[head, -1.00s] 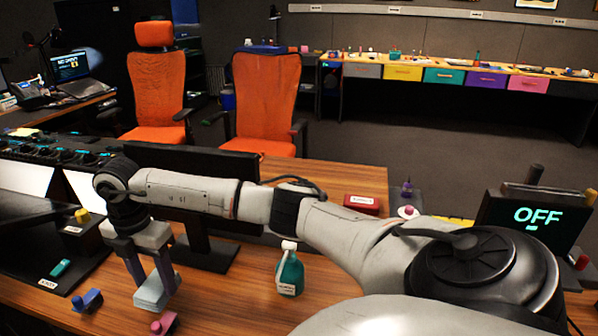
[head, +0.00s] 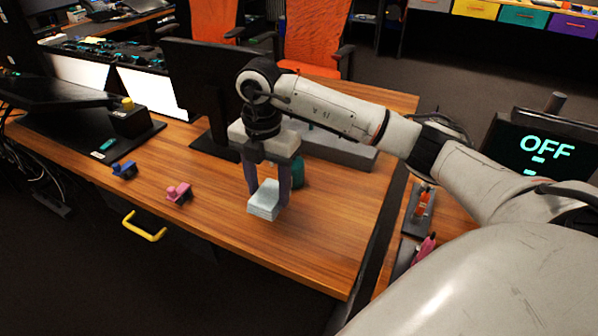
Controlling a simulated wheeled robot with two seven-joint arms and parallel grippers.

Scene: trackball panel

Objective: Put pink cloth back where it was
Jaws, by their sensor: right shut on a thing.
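My right gripper (head: 268,190) points down over the wooden desk, its two fingers on either side of a pale blue, layered block like a folded cloth (head: 264,203). It is shut on this block, close above the desk; I cannot tell if the block touches the wood. No thing in view is clearly a pink cloth. A small pink object with a knob (head: 179,193) sits on the desk to the left of the gripper. Another pink thing (head: 427,246) lies at the right by a dark tray; its kind is unclear. My left gripper is not in view.
A teal bottle (head: 298,172) stands partly hidden behind the gripper. A small blue object (head: 124,169) sits left of the pink one. A monitor (head: 205,85) stands behind. The wooden desk (head: 310,245) is clear in front and to the right of the gripper.

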